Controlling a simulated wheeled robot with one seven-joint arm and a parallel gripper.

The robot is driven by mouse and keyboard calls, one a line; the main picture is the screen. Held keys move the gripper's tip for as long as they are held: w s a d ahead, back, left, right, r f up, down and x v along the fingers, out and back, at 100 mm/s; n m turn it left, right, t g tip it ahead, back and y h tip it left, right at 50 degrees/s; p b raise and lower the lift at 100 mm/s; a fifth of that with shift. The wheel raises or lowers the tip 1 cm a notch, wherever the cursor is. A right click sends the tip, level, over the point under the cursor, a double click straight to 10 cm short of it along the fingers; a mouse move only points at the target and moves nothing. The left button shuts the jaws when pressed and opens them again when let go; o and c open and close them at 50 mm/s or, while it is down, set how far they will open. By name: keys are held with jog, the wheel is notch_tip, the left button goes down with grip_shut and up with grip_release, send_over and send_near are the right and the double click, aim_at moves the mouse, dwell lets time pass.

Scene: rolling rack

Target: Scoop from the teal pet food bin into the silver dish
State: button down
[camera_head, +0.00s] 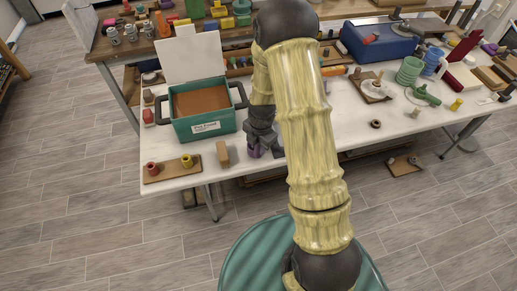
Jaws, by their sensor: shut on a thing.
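The teal pet food bin (207,125) stands on the left part of the white table. Its white lid is raised at the back, brown food (200,101) shows inside, and dark handles stick out at both sides. My gripper (256,143) is just right of the bin, low over the table and pointing down. It is shut on a small purple thing (254,152), mostly hidden by the fingers; I cannot tell its full shape. I cannot make out the silver dish for certain; my arm hides part of the table.
A wooden board (172,170) with red and yellow knobs lies at the front left edge. A tan block (223,154) stands between it and my gripper. A blue box (379,40), green rings (409,71) and several small items crowd the right side.

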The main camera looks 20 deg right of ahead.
notch_tip(320, 180, up, 8)
jog(key=shift+r+b, duration=0.1)
jog(key=shift+b, duration=0.45)
dwell(0.3)
